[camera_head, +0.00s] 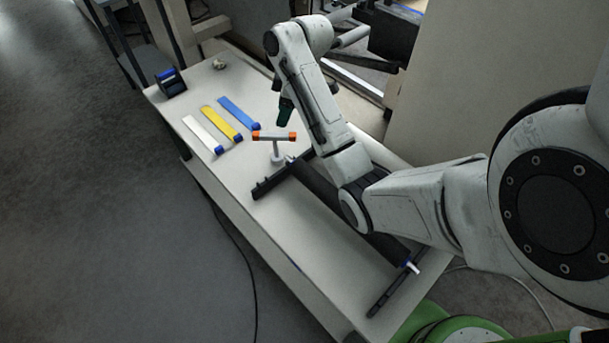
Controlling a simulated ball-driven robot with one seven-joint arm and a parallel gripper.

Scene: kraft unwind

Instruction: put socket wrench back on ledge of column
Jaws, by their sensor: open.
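A T-shaped piece with a grey stem and orange-ended crossbar (273,136) stands upright on the white table (300,262). It may be the socket wrench, but I cannot be sure. My gripper (286,122) is dark green and small in view. It points down just above and behind the crossbar's right end, and nothing shows in it. The jaw gap is too small to make out. I cannot tell whether they touch. A beige upright (400,85) stands behind the table; I cannot make out the column's ledge.
White (204,136), yellow (221,123) and blue (238,112) strips lie on the table. A dark blue box (171,82) sits at its far left corner. A black frame with a dark roller (345,215) covers the table's middle. The near left part is bare.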

